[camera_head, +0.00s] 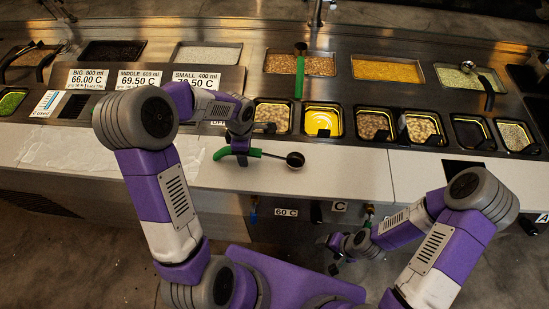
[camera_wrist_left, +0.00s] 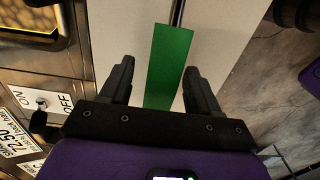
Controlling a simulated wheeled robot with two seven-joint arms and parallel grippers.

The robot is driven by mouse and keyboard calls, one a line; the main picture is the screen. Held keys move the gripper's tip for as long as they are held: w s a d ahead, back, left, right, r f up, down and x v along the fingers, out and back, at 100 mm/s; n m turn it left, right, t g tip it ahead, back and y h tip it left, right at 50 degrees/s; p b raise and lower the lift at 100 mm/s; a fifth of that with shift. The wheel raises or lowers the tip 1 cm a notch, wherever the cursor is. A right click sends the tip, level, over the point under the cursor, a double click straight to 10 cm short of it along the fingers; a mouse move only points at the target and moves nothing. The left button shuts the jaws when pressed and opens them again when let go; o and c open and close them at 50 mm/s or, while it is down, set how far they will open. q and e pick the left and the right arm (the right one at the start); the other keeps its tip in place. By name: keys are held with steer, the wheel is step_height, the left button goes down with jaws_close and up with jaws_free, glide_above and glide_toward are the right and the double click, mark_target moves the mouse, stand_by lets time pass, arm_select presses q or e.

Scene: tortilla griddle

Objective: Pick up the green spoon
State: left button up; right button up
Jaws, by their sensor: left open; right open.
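A green spoon lies on the white counter, with its green handle (camera_head: 254,153) at the left and its dark round bowl (camera_head: 295,160) at the right. My left gripper (camera_head: 240,158) is above the handle. In the left wrist view the left gripper (camera_wrist_left: 160,66) is open, and the flat green handle (camera_wrist_left: 168,65) lies between its two fingers with gaps on both sides. The bowl is outside that view. My right gripper (camera_head: 336,256) is open and empty, low in front of the counter.
Several food pans (camera_head: 322,121) line the counter behind the spoon. Price signs (camera_head: 138,79) stand behind my left arm. The white counter (camera_head: 345,175) is clear right of the spoon.

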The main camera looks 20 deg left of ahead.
arm_select(q)
steer(key=shift+s+f, duration=0.1)
steer(key=shift+f, duration=0.4)
steer(key=c, duration=1)
steer(key=shift+r, duration=0.1)
